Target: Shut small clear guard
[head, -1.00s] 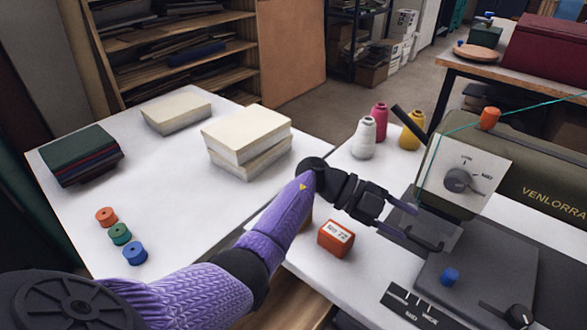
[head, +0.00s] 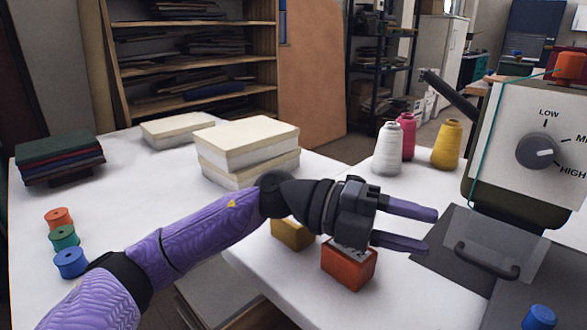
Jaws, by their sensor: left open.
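The small clear guard (head: 512,242) is a see-through grey panel below the sewing machine's dark green head (head: 510,200). A dark bar handle (head: 486,264) runs along its lower front edge. The guard appears to stick out at a tilt over the dark machine bed; its exact angle is hard to judge. My left gripper (head: 431,230) is open and empty, its two purple-grey fingers pointing right, just left of the guard and handle and seemingly apart from them. My right gripper is not in view.
An orange box (head: 349,268) and a mustard box (head: 292,234) sit beneath my left wrist. White (head: 387,150), pink (head: 406,135) and yellow (head: 447,146) thread cones stand behind. A dial panel (head: 540,130) is above the guard. A blue spool-like piece (head: 540,317) is at lower right.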

